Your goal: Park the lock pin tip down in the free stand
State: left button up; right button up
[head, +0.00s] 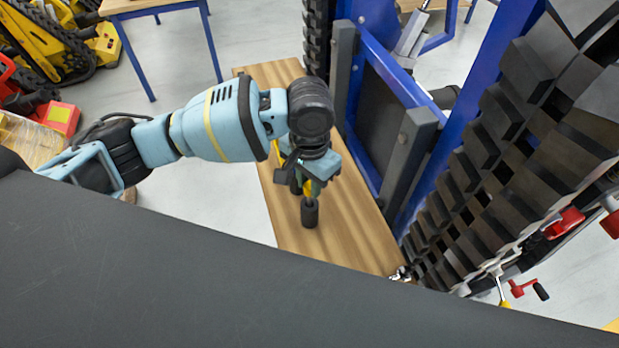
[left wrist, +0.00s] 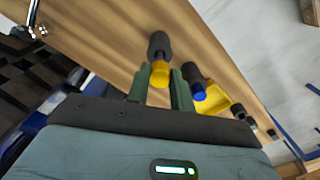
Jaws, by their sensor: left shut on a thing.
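My left gripper (head: 305,180) points down over the wooden bench. In the left wrist view its two green fingers (left wrist: 160,85) are shut on a yellow piece, which I take as the lock pin (left wrist: 160,74). A dark upright cylinder (head: 309,213), likely a stand, is directly below the yellow piece; it also shows in the left wrist view (left wrist: 159,44). The two look in line, but I cannot tell whether the pin's tip is inside it. A second dark holder (left wrist: 190,72) with a blue part and a yellow piece (left wrist: 214,99) is beside the fingers. My right gripper is out of view.
The bench (head: 350,245) is clear toward its near end. A blue frame with a grey panel (head: 378,130) and black tracks (head: 480,190) rises along the bench's right side. A small metal fitting (head: 400,274) sits at the near right edge. Smaller dark pieces (left wrist: 262,128) lie farther along.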

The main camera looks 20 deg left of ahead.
pick_arm(q)
jog(key=shift+f, duration=2.25)
jog(key=o, duration=1)
jog(key=shift+o, duration=0.2)
jog(key=shift+r, duration=3.95)
